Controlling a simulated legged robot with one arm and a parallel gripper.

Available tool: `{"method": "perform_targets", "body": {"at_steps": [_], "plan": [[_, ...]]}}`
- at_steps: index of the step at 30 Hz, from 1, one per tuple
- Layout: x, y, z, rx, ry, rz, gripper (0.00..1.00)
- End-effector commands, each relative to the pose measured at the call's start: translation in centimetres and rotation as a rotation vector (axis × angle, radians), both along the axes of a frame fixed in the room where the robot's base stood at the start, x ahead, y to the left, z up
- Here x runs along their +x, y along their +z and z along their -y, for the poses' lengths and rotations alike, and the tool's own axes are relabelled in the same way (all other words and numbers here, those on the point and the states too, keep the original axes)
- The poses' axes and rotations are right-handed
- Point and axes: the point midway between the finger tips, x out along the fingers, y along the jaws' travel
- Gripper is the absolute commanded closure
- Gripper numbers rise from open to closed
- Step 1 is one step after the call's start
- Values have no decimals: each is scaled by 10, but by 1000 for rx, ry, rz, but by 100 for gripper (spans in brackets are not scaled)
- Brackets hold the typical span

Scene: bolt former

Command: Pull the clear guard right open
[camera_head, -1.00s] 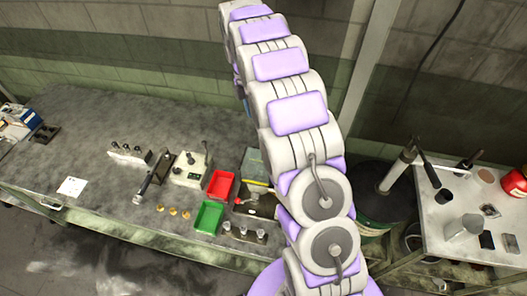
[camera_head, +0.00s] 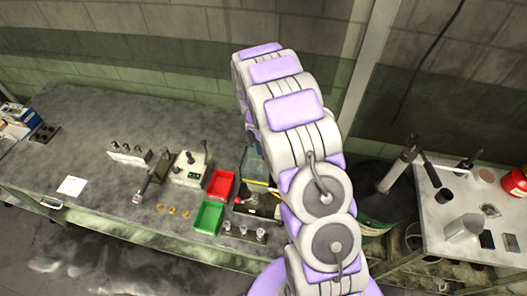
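The machine with the clear guard stands at the bench's right end, just right of the red and green trays. A greyish see-through panel, which looks like the clear guard (camera_head: 254,163), shows at its back, with a yellow strip along its lower edge. Below the strip is a dark space with small red and pale parts. My arm covers the machine's right side, so I cannot tell how far the guard is open. My gripper is hidden behind my arm, and I cannot see whether it touches the guard.
A red tray (camera_head: 221,184) and a green tray (camera_head: 208,217) sit left of the machine. A grey control box (camera_head: 190,170) with a lever stands beyond them. A dark bin (camera_head: 383,200) and a side table (camera_head: 460,215) with several tools are at right. The bench's left part is mostly clear.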

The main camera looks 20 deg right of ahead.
Motion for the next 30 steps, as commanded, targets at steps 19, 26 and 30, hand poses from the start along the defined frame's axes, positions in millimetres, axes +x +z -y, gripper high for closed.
{"method": "perform_targets", "body": {"at_steps": [19,26,30], "plan": [[-1,-2,0,0,0,-1,80],[0,-2,0,0,0,-1,100],[0,-2,0,-1,0,0,100]]}}
